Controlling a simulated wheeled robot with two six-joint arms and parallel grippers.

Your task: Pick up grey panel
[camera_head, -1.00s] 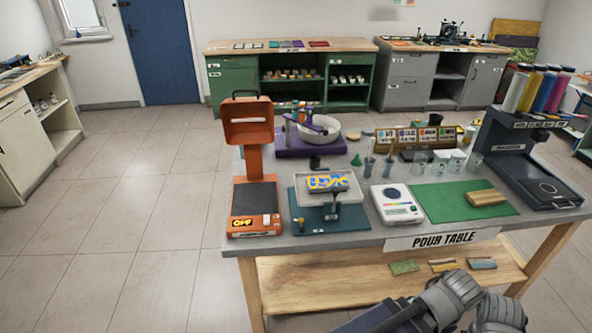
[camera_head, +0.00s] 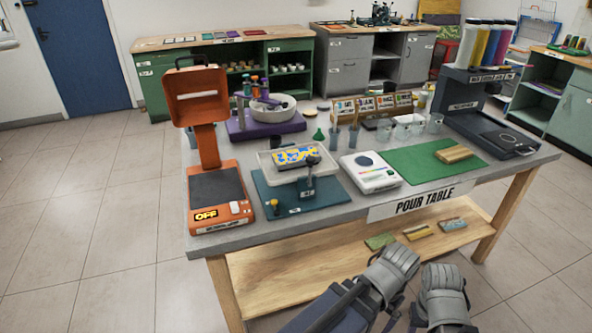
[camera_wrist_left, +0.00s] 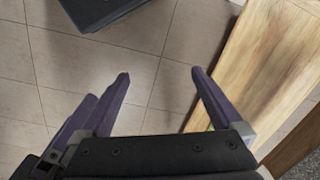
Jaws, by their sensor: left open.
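Three small panels lie on the wooden lower shelf (camera_head: 300,280) of the pour table. The rightmost, at the shelf's right part, looks grey-blue and seems to be the grey panel (camera_head: 453,225). Its fine detail is too small to tell. My left gripper (camera_wrist_left: 160,82) is open and empty in the left wrist view, with tiled floor between its fingers and a wooden board's edge close to the right finger. The panel does not show in that view. In the head view grey arm parts of mine rise at the bottom, in front of the shelf; neither gripper's fingertips can be made out there.
A green panel (camera_head: 380,241) and a yellowish panel (camera_head: 417,232) lie left of the grey one. The pour table's top (camera_head: 225,238) overhangs the shelf, with a wooden leg (camera_head: 503,218) at right. The floor in front is clear.

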